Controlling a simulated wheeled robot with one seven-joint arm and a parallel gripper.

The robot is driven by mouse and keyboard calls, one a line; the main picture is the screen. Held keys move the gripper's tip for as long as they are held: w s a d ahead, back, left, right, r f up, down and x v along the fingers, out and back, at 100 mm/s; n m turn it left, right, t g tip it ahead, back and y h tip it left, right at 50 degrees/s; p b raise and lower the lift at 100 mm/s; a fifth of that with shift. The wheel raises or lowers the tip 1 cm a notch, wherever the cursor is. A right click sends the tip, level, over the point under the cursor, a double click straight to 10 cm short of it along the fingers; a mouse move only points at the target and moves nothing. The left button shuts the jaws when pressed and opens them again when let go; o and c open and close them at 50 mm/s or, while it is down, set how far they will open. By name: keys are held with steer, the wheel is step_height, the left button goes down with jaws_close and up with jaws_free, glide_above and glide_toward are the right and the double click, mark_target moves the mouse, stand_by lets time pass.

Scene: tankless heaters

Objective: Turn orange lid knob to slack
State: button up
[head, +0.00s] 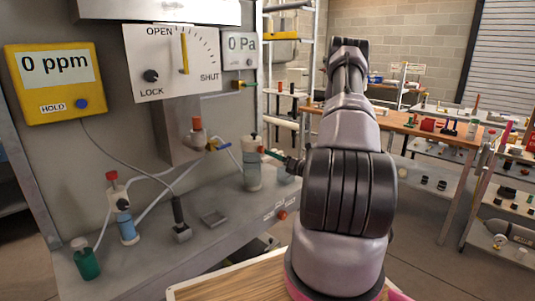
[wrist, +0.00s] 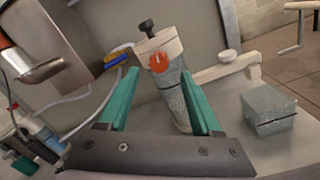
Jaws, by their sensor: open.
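The orange lid knob (wrist: 158,62) is a small round dial with a pale mark. It sits on the side of the cream lid (wrist: 164,45) of a grey-blue canister (wrist: 177,105). A black knob (wrist: 147,27) tops the lid. My gripper (wrist: 159,75) is open, with a green finger on each side of the canister in the wrist picture and the knob between and just beyond the tips. I cannot tell whether either finger touches. In the head view the canister (head: 253,178) stands on the bench, and my gripper (head: 277,157) reaches it from the right. The orange knob is not clear there.
A grey block (wrist: 267,108) stands right of the canister. The grey bench (head: 150,235) also holds a red-topped bottle (head: 125,222) and a green bottle (head: 86,262). A pressure gauge reads 0 Pa (head: 241,48).

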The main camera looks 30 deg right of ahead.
steer(key=v, duration=0.5)
steer(key=shift+s+d, duration=0.1)
steer(key=shift+s, duration=0.2)
steer(key=a+r+n+g+y, duration=0.65)
steer(key=a+r+n, duration=0.35)
steer(key=a+r, duration=0.2)
steer(key=s+a+r+n+g, duration=0.7)
steer(key=s+a+r+n, duration=0.1)
steer(key=s+a+n, duration=0.15)
steer(key=s+a+r+n+t+h, duration=0.1)
steer(key=s+r+n+t+h, duration=0.2)
steer(key=s+r+n+h, duration=0.8)
steer(key=shift+s+r+n, duration=1.05)
steer(key=shift+s+n, duration=0.7)
steer(key=shift+s, duration=0.8)
